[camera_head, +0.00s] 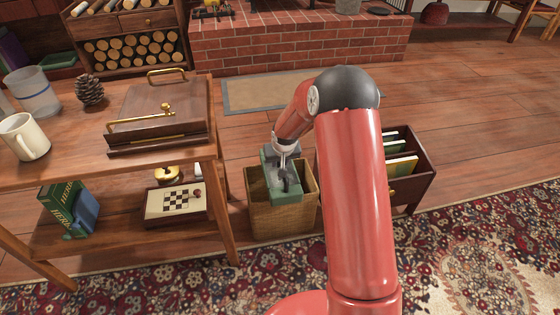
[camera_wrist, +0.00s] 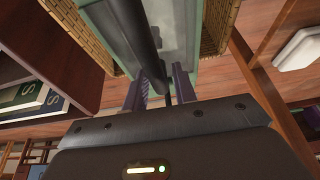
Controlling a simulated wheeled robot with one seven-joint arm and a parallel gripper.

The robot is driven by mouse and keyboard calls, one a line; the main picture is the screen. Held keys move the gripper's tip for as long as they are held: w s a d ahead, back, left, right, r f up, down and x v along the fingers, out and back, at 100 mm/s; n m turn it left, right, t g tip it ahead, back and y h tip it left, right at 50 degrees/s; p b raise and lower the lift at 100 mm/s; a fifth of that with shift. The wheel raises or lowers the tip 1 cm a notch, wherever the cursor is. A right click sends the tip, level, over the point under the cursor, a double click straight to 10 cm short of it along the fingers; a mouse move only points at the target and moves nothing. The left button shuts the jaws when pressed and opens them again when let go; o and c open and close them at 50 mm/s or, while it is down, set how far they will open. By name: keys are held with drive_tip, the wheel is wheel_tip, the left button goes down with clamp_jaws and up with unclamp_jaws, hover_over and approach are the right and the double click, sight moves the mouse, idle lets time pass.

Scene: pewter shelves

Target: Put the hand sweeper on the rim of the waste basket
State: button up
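The hand sweeper (camera_head: 278,191) is a green, boxy thing with a dark handle, seen over the mouth of the wicker waste basket (camera_head: 285,222). It spans the opening from the back side to the front rim; I cannot tell whether it rests on the rim or hangs just above it. My gripper (camera_head: 284,160) comes down from above onto the handle. In the wrist view the dark handle (camera_wrist: 143,38) runs between my two fingers (camera_wrist: 160,82), which look closed on it. The pale green body (camera_wrist: 178,40) lies beyond, with wicker wall on both sides. The basket's inside is mostly hidden.
A wooden shelf table (camera_head: 60,165) stands left of the basket, with a mug, a jar and a box on top. A wooden crate (camera_head: 412,185) with books stands close on the right. A patterned rug (camera_head: 170,285) lies in front; open floor lies behind.

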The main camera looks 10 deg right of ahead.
drive_tip(key=shift+o, duration=0.7)
drive_tip(key=shift+r, duration=0.1)
